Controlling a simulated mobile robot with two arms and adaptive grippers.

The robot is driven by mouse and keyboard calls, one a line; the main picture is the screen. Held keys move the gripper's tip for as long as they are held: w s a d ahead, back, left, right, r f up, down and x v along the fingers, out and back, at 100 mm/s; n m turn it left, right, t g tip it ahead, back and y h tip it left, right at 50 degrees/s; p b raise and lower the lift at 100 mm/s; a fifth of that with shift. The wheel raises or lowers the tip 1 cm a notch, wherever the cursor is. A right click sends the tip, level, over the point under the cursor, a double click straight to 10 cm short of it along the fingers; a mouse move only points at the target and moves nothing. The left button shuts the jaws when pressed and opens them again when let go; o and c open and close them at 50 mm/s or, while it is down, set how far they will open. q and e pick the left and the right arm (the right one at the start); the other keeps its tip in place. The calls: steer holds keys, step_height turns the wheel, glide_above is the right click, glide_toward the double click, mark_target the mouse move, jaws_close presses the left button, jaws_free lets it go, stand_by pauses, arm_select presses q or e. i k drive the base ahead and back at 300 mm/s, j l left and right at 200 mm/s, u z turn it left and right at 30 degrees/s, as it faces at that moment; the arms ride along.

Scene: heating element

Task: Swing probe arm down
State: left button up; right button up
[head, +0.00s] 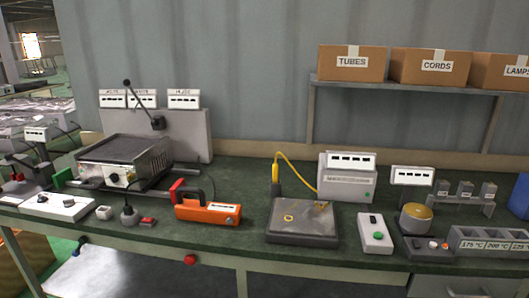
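A yellow upright piece with a dark base (276,178) stands at the back left corner of a grey flat plate unit (302,232); it looks like the probe arm and points upward. A yellow cable (297,167) curves from its top toward a pale box with a display (347,182). A small yellow ring mark or part (289,217) shows on the plate's top. Neither of my grippers is in view.
An orange handheld device (208,209) lies left of the plate unit. A white switch box (375,233) and a yellow-domed device (415,217) stand to its right. A metal unit (125,160) and a thin black lever (143,102) are at the left. A shelf with boxes (352,63) hangs above.

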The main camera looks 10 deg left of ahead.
mark_target(127, 82)
steer(key=j+z, duration=0.25)
steer(key=j, duration=1.15)
steer(key=j+z, duration=0.3)
steer(key=j, duration=1.1)
steer(key=j+z, duration=0.15)
steer(key=j, duration=0.4)
steer(key=j+z, duration=0.1)
steer(key=j, duration=0.5)
steer(key=k+j+z, duration=0.15)
steer(key=j, duration=0.4)
steer(key=j+z, duration=0.1)
steer(key=j, duration=0.5)
steer(key=k+j+z, duration=0.15)
steer(key=j, duration=0.35)
